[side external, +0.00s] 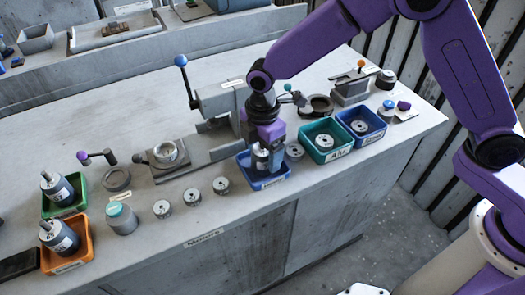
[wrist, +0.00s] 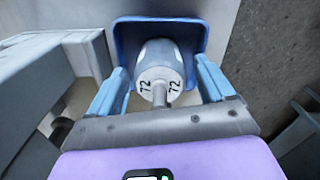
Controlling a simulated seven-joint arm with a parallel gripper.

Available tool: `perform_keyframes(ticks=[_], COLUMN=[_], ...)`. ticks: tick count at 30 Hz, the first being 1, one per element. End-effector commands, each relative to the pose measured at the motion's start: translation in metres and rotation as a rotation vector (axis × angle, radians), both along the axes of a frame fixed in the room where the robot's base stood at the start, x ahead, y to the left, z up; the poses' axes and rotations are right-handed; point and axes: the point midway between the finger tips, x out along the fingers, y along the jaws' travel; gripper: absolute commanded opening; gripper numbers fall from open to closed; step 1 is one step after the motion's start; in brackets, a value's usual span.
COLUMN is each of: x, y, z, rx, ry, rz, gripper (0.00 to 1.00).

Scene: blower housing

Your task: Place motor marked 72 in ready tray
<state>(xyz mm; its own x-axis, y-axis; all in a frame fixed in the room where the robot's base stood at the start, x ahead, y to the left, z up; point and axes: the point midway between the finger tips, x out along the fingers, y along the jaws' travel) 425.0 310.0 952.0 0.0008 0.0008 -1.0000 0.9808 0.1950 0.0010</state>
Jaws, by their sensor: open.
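The motor marked 72 (wrist: 162,60) is a grey cylinder with a pale end face, a thin shaft and "72" printed twice. It stands in a blue tray (wrist: 190,27) in the wrist view. In the side view the motor (side external: 261,161) is partly hidden by my gripper above the blue tray (side external: 268,185) at the front edge of the bench. My gripper (wrist: 162,78) is open, with one light blue finger on each side of the motor and gaps visible beside it. In the side view my gripper (side external: 267,150) points down over this tray. I cannot read the tray labels.
A teal tray (side external: 344,153) and another blue tray (side external: 378,136) stand to the right, each holding a round metal part. A green tray (side external: 79,204) and an orange tray (side external: 85,255) at left hold motors. A grey fixture (side external: 213,140) with a lever stands close left of my gripper.

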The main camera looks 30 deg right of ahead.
Motion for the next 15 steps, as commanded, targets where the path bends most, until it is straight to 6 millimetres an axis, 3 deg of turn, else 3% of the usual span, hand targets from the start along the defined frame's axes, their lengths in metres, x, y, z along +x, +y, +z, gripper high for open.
perform_keyframes(ticks=[15], x=[0.001], y=[0.0], z=[0.095], rx=[0.002], ry=[-0.004], rz=[0.0], gripper=[0.82])
